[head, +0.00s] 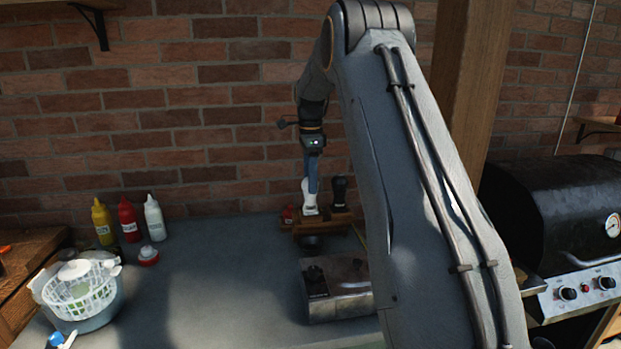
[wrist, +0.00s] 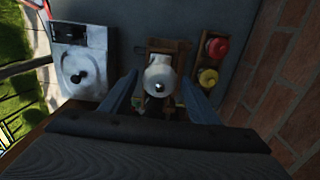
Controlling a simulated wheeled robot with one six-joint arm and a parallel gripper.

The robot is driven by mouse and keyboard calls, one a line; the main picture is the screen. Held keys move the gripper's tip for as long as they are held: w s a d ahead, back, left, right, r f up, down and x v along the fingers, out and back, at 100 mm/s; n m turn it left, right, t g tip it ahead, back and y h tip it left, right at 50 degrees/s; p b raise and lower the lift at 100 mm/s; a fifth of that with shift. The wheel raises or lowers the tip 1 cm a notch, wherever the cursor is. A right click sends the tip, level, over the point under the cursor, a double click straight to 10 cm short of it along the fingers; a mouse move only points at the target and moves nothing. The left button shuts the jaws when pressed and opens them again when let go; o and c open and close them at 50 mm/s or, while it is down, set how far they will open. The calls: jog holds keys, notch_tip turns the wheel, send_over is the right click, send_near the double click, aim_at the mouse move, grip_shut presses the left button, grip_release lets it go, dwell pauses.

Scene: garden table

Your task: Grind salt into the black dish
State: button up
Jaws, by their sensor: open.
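A white grinder (head: 309,199) stands upright at the wooden rack (head: 325,226) near the brick wall. In the wrist view the pale grinder (wrist: 160,72) with its dark top knob lies between my two fingers. My gripper (head: 312,182) is open and points down around the grinder's upper part, with a gap on both sides in the wrist view. A black grinder (head: 339,192) stands just right of the white one. A small dark round dish (head: 311,242) shows in front of the rack. I cannot make the dish out in the wrist view.
A metal appliance with knobs (head: 337,289) sits in front of the rack. Yellow (head: 103,222), red (head: 129,219) and white (head: 154,217) bottles stand at the left, behind a bowl with a white basket (head: 80,290). A black grill (head: 565,225) is at right.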

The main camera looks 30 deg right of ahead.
jog(key=c, duration=1)
jog(key=n+p, duration=0.1)
jog(key=n, duration=0.6)
jog(key=shift+p, duration=0.4)
